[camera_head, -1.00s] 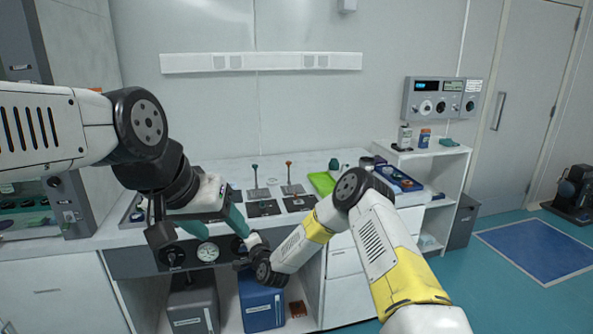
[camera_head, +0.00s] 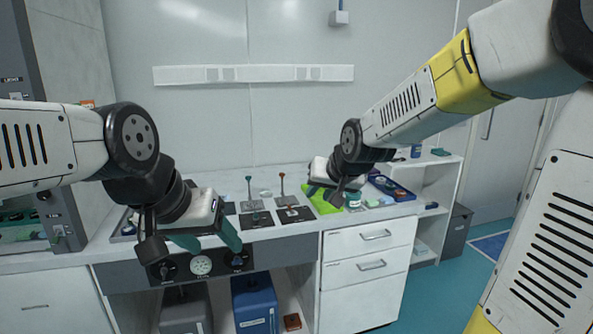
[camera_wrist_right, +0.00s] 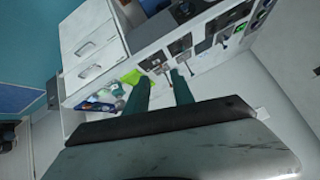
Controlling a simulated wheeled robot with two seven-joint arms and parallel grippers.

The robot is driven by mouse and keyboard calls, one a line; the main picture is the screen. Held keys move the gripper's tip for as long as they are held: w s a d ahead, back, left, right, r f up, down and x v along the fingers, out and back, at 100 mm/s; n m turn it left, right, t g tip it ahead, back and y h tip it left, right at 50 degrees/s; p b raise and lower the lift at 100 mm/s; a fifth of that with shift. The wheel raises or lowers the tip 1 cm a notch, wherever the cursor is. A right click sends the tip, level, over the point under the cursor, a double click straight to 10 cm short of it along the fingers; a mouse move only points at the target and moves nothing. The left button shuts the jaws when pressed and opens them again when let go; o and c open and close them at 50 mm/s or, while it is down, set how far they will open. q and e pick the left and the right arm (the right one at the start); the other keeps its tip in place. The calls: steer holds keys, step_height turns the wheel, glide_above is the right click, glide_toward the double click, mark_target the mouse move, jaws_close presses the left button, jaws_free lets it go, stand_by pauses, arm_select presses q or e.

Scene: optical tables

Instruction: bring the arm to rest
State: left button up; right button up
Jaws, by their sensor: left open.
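My left gripper (camera_head: 208,241) is at the left in the head view, in front of the bench's front edge. It points downward, with its teal fingers apart and nothing seen between them. My right gripper (camera_head: 324,190) appears over the right part of the bench in the head view, near the green tray. Its arm comes in raised from the upper right. In the right wrist view its two teal fingers (camera_wrist_right: 160,82) are apart with nothing between them. The bench lies some way beyond their tips.
The white bench (camera_head: 285,239) holds small posts on dark plates (camera_head: 255,219), a green tray (camera_head: 326,204) and a blue tray (camera_head: 402,194). Drawers (camera_head: 368,265) are below on the right. Dials (camera_head: 201,265) line the front panel, above a blue box (camera_head: 254,305).

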steer(key=s+d+g, duration=0.1)
steer(key=s+d, duration=0.3)
steer(key=s, duration=0.7)
steer(key=s+d+r+g+h, duration=0.1)
steer(key=s+d, duration=0.3)
steer(key=s, duration=0.7)
steer(key=shift+d, duration=0.25)
